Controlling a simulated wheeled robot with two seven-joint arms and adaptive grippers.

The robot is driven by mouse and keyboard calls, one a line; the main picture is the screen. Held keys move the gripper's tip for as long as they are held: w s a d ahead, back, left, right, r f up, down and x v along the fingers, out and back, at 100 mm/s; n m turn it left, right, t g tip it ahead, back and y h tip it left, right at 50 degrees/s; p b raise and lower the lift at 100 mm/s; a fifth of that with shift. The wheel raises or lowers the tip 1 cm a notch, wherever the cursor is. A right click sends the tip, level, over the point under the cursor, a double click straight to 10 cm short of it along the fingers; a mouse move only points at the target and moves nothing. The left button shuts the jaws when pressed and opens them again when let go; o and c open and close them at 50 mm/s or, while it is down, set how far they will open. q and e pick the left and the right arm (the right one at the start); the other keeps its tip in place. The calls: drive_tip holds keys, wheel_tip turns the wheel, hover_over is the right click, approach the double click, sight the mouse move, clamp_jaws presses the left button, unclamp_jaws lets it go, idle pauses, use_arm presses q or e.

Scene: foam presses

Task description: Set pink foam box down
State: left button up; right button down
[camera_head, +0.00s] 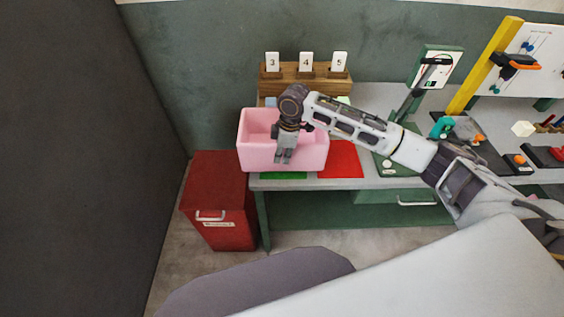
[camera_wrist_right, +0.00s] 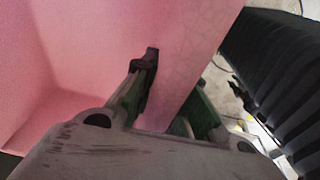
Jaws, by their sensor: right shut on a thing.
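The pink foam box (camera_head: 255,155) is an open-topped box at the left end of the workbench in the head view. It looks upright, over or on the green mat (camera_head: 284,175); whether it touches the bench is hard to tell. My right gripper (camera_head: 284,158) is shut on the near wall of the box. In the right wrist view the pink foam box (camera_wrist_right: 60,60) fills the left side, with one finger of my right gripper (camera_wrist_right: 160,105) inside against its wall. My left gripper is not in view.
A red mat (camera_head: 341,160) lies right of the box. A wooden rack (camera_head: 300,86) with cards 3, 4 and 5 stands behind. A green press (camera_head: 408,125) stands to the right. A red bin (camera_head: 218,195) is on the floor at the bench's left end.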

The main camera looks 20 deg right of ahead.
sight(281, 168)
drive_tip(key=shift+f, duration=2)
drive_tip(key=c, duration=1.5)
unclamp_jaws()
drive_tip(key=shift+o, duration=0.2)
drive_tip(key=r, duration=0.4)
drive_tip(key=d+r, duration=0.1)
drive_tip(key=r, duration=0.3)
drive_tip(key=r+b, duration=0.1)
drive_tip(key=r, duration=0.3)
drive_tip(key=shift+s+d, duration=0.3)
